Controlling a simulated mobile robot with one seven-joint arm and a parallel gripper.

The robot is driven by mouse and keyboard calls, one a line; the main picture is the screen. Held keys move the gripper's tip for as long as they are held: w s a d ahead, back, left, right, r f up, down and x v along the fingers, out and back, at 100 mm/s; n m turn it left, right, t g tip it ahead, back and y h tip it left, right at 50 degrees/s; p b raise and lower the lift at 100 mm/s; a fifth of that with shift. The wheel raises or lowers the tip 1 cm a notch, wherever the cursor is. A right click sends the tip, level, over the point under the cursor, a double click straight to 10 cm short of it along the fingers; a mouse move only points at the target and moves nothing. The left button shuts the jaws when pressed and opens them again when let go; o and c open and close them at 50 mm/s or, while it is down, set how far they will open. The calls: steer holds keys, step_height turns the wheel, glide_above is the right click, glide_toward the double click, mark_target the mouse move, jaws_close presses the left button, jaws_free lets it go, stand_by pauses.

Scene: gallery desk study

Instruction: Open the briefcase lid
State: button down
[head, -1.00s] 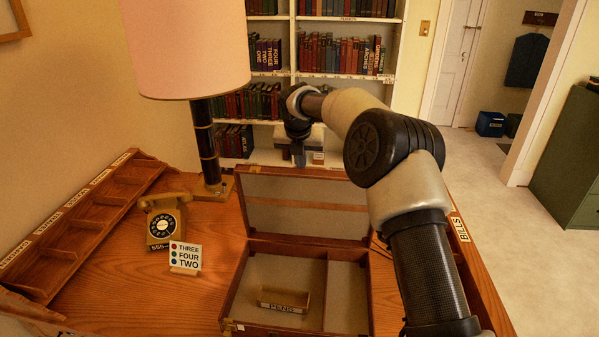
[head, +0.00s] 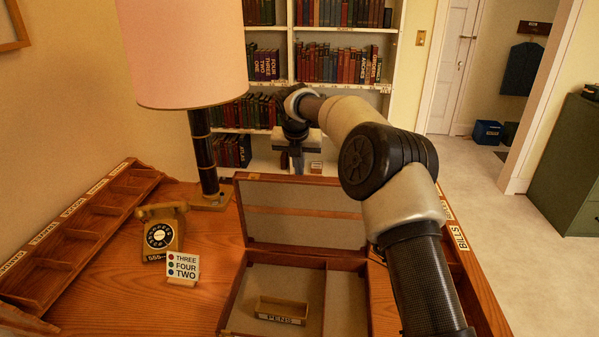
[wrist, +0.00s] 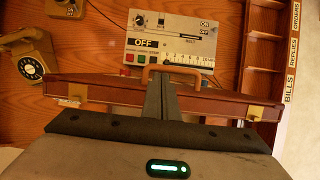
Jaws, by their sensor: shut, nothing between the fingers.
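The brown briefcase (head: 232,292) lies open on the desk. Its lid (head: 300,225) stands roughly upright at the back, with the pale lining facing me. In the wrist view, the lid's edge (wrist: 110,92) shows from above, with a tan handle (wrist: 146,72) and two brass latches. My gripper (head: 298,168) is at the lid's top edge, on its far side; the lid may hide the fingertips. In the wrist view, my gripper (wrist: 158,80) is shut and empty, its fingers at the handle. I cannot tell whether they touch it.
A box labelled PENS (head: 281,310) lies inside the briefcase. A telephone (head: 160,235), a number card (head: 183,267) and a lamp (head: 205,155) stand to the left. A control panel (wrist: 170,40) shows beyond the lid in the wrist view. A bookshelf (head: 290,90) stands behind.

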steer(key=v, duration=1.5)
steer(key=s+d+r+m, duration=0.5)
steer(key=s+r+m, duration=0.15)
steer(key=s, duration=0.25)
steer(key=s+d+m+h, duration=0.1)
steer(key=s+d+m, duration=0.7)
steer(key=s+m, duration=0.35)
steer(key=s+d+f+m, duration=0.2)
steer(key=s+f+m, duration=0.1)
steer(key=s+m, duration=0.3)
steer(key=s+d+f+m, duration=0.3)
steer(key=s+m, duration=0.2)
steer(key=s, duration=0.3)
steer(key=s+d+f+m+y, duration=0.1)
steer(key=s+d+f+m, duration=0.1)
steer(key=s+f+m, duration=0.2)
steer(key=s+m, duration=0.2)
steer(key=s, duration=0.1)
steer(key=shift+s+d+m+t, duration=0.2)
steer(key=shift+d+m+t, duration=0.1)
steer(key=shift+d+t, duration=0.1)
